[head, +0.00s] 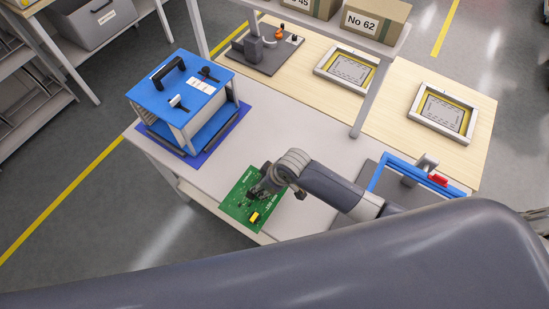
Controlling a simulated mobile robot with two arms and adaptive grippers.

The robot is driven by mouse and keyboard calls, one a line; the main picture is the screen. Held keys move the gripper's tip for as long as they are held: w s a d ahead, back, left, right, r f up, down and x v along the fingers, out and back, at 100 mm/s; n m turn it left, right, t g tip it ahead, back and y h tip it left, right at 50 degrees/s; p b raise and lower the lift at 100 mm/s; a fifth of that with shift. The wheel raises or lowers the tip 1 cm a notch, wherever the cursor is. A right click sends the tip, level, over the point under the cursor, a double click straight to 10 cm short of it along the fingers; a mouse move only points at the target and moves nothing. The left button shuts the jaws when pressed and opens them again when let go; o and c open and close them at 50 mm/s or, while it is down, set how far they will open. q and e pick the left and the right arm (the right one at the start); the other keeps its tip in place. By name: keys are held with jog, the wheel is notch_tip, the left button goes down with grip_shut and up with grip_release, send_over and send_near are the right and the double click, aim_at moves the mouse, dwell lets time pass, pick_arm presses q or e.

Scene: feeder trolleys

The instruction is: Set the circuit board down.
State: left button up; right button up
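The green circuit board (239,206) is at the near edge of the light grey bench top, flat or nearly so. It carries dark parts and a yellow and black component. I cannot tell whether it rests on the bench or is just above it. My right gripper (261,190) comes in from the right and points down at the middle of the board. Its fingertips are dark and blend with the board's parts, so their opening is not clear. My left gripper is not in view.
A blue-topped rack (190,82) stands on a blue mat at the bench's left. A blue frame with a red clip (438,180) is on the right. Framed stencils (346,70) and a grey fixture (262,51) lie behind. The bench between rack and arm is clear.

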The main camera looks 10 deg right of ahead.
jog(key=w, duration=0.1)
jog(key=w+d, duration=0.1)
jog(key=w+d+b, duration=0.1)
jog(key=w, duration=0.1)
jog(key=shift+d+f, duration=0.2)
jog(key=shift+f, duration=0.05)
jog(key=w+d+b, duration=0.1)
jog(key=w+b, duration=0.1)
jog(key=w+d+b, duration=0.2)
jog(key=w+b, duration=0.1)
jog(key=w+d+f+b, duration=0.1)
jog(key=w+d+b, duration=0.1)
jog(key=w+b, duration=0.1)
jog(key=shift+f, duration=0.1)
jog(key=shift+w+d, duration=0.35)
jog(key=shift+w, duration=0.1)
notch_tip(320, 180, down, 3)
jog(key=b, duration=0.4)
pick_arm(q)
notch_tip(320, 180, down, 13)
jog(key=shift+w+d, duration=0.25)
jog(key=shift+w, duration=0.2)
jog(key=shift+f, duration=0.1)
pick_arm(e)
jog(key=shift+f, duration=0.2)
jog(key=o, duration=1.2)
